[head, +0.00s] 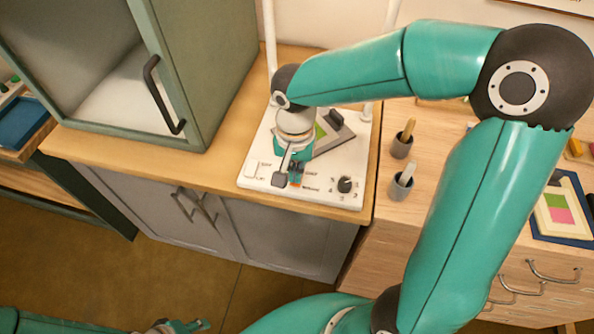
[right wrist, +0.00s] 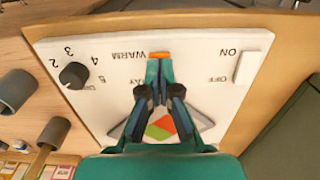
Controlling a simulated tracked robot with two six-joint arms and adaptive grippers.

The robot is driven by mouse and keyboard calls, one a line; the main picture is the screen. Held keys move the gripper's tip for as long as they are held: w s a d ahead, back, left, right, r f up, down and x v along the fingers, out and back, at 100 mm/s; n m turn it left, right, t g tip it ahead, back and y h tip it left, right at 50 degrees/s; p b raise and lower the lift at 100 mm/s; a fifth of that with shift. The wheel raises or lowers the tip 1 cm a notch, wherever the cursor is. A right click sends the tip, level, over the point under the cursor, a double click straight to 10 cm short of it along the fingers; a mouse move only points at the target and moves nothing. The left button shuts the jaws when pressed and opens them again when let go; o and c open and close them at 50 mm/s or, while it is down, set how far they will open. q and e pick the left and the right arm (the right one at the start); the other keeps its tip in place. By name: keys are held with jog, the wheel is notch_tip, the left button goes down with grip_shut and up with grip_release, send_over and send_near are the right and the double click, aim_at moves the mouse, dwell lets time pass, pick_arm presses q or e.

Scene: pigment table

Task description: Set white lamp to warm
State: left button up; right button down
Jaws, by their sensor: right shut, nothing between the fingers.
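The white lamp's base (head: 328,191) is a flat panel on the wooden counter; it fills much of the right wrist view (right wrist: 75,50). A small orange piece (right wrist: 160,54) shows at my right fingertips, near the printed word WARM; the fingers hide what is around it. My right gripper (right wrist: 160,68) is shut and empty, pointing down at the panel; it also shows in the head view (head: 292,172). Whether it touches the orange piece I cannot tell. My left gripper (head: 185,326) is at the bottom left, far from the lamp; its fingers are too small to read.
The panel also has a white ON/OFF switch (right wrist: 249,68) and a dark numbered knob (right wrist: 73,75). A grey board (head: 340,138) with colour patches lies on it. White posts rise behind. A green cabinet (head: 215,70) stands left; two grey cups (head: 401,187) stand right.

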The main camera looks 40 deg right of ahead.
jog(key=shift+r+p, duration=2)
jog(key=shift+r, duration=1.05)
